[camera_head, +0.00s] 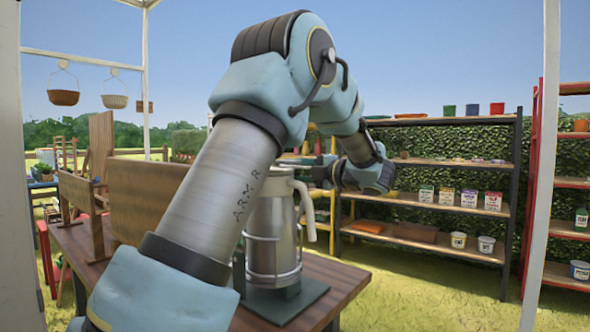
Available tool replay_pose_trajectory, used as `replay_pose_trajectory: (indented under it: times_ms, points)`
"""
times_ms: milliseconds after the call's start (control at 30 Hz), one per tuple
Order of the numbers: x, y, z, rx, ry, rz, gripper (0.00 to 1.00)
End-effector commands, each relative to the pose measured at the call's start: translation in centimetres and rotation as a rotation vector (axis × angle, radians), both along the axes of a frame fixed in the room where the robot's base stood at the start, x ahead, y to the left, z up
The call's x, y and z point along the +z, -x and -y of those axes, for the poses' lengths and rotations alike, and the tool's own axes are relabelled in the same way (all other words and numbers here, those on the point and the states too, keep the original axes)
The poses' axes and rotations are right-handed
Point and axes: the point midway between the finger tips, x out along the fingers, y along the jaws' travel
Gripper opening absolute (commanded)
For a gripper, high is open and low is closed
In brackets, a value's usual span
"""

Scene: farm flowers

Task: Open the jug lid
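A metal jug (268,225) with a pale handle (308,212) stands upright in a wire frame on a dark green base plate (297,303) on the wooden table. Its lid (277,172) is at the top and looks level, but I cannot tell clearly whether it is shut. My arm partly covers the jug's left side. My gripper (322,171) is at about lid height, just right of the jug's top. Its fingers are small and dark, and I cannot tell whether they are open or touch the lid.
The wooden table (345,280) has wooden boards (150,200) standing at its left. Shelves (440,245) with pots and tubs stand behind, before a hedge. A red-framed shelf (565,180) and a white post (541,165) are at the right. Baskets (63,97) hang at the upper left.

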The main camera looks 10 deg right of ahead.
Motion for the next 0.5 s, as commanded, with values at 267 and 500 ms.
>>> replay_pose_trajectory:
  times_ms: [267,500]
  points:
    - [0.00,0.02,0.02,0.000,0.000,0.000,0.26]
    - [0.01,0.03,0.03,0.000,0.000,0.000,0.00]
